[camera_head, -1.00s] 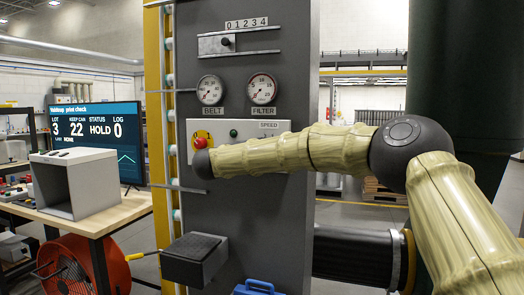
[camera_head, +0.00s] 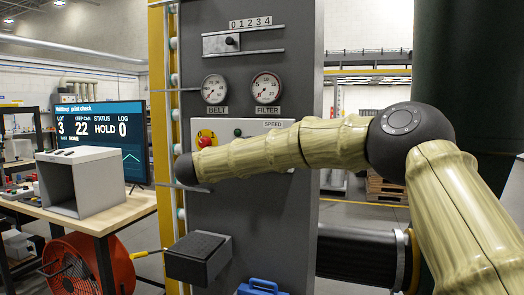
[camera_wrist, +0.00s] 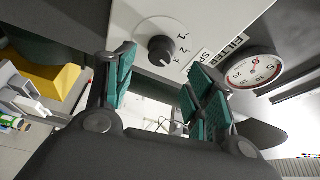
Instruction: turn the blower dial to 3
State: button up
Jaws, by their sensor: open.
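In the wrist view, a round black dial (camera_wrist: 160,50) sits on a light panel, with the numbers 1, 2 and 3 printed beside it. Its pointer is too small to read surely. The lettering by it is partly cut off, and I see no word "blower". My gripper (camera_wrist: 157,65) is open and empty, its green-padded fingers apart with the dial showing between their tips. I cannot tell whether they touch it. In the head view, my arm covers this part of the light panel (camera_head: 218,126) marked SPEED, hiding the dial and fingers.
On the panel are a red button (camera_head: 205,142), a green button (camera_head: 238,132), and BELT (camera_head: 214,89) and FILTER (camera_head: 266,87) gauges above. A black box (camera_head: 198,258) juts out below. A table (camera_head: 130,212) with an open grey box (camera_head: 82,182) stands left.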

jog(key=shift+v, duration=2.65)
